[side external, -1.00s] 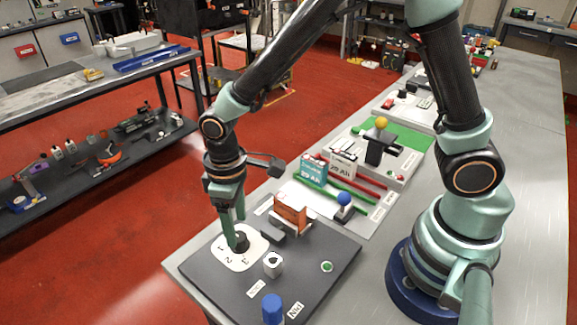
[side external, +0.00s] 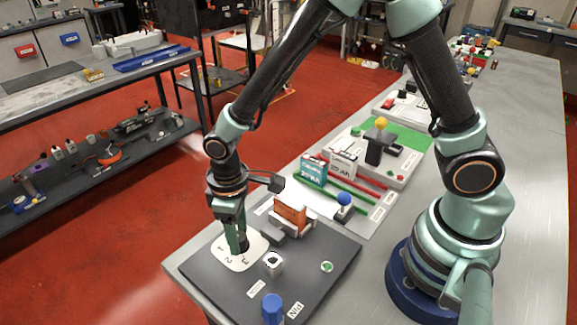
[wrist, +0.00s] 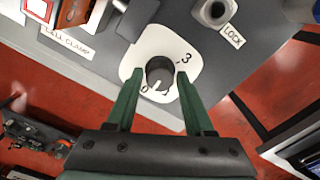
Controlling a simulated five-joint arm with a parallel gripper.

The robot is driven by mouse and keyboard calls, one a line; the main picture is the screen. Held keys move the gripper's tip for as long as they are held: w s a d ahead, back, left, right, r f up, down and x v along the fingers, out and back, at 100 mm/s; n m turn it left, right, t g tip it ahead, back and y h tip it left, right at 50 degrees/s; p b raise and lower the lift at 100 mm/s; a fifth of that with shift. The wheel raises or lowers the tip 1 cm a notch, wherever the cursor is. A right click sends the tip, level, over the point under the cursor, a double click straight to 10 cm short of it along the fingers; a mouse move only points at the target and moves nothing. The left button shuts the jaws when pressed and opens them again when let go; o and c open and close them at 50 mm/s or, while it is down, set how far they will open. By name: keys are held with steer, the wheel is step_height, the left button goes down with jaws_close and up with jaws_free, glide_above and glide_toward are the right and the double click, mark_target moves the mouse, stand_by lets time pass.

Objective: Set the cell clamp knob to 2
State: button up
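The cell clamp knob (wrist: 160,72) is a dark round knob on a white dial plate (wrist: 150,42). A white pointer mark on its top points toward the lower left in the wrist view. The numeral 3 shows on the plate at the right; lower numerals are partly hidden by my gripper. My gripper (wrist: 158,78) is open, with one green finger on each side of the knob and small gaps visible. In the side external view my gripper (side external: 237,246) is down at the plate (side external: 225,261), and the knob (side external: 244,247) is partly hidden behind the fingers.
An orange block (side external: 291,217) in a holder stands close behind. A blue-topped lever (side external: 344,198) stands farther right.

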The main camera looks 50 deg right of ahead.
jaws_close()
steer(key=n, duration=0.5)
steer(key=shift+n, duration=0.4)
